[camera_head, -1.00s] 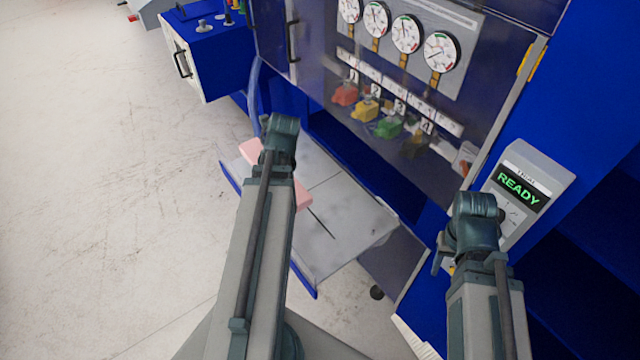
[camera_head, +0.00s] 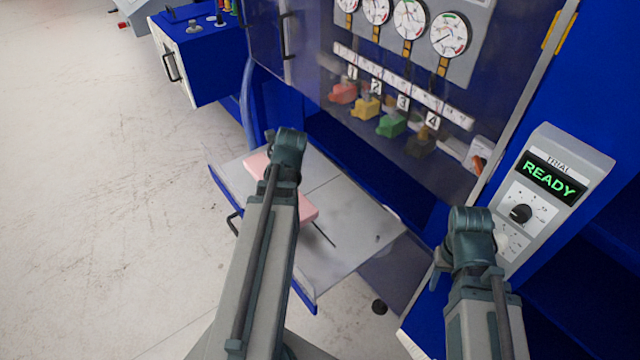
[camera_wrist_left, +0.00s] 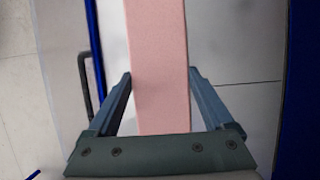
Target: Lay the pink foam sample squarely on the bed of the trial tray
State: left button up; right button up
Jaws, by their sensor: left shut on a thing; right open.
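The pink foam sample (camera_head: 257,165) is a long flat block over the pulled-out grey trial tray (camera_head: 345,245). My left arm hides its middle in the head view. In the left wrist view, the foam (camera_wrist_left: 158,45) runs between the two fingers of my left gripper (camera_wrist_left: 159,76), which is shut on it. The foam's long sides look roughly parallel to the tray's blue front rim (camera_wrist_left: 97,60). I cannot tell whether its underside touches the bed. My right gripper (camera_head: 439,272) is open beside the cabinet, its fingers mostly hidden by the wrist.
A dark handle (camera_head: 233,222) sticks out from the tray front. The blue cabinet behind carries gauges (camera_head: 409,26) and coloured numbered valves (camera_head: 392,124). A trial panel (camera_head: 545,190) reading READY stands at right, close to my right arm. The tray's near right half is bare except a thin dark line.

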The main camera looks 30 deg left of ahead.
pick_arm(q)
jog(key=b, duration=0.1)
send_over(318, 185)
jog(key=d, duration=0.1)
jog(key=shift+s+f, duration=0.35)
jog(key=shift+f, duration=0.3)
notch_tip(318, 185, down, 4)
jog(key=b, duration=0.4)
jog(key=shift+d+r, duration=0.1)
jog(key=shift+d, duration=0.05)
jog(key=shift+r, duration=0.15)
jog(key=o, duration=1.1)
jog(key=shift+c, duration=0.2)
jog(key=p+v, duration=1.1)
jog(key=v, duration=0.1)
jog(key=shift+p, duration=0.3)
jog(key=shift+d, duration=0.15)
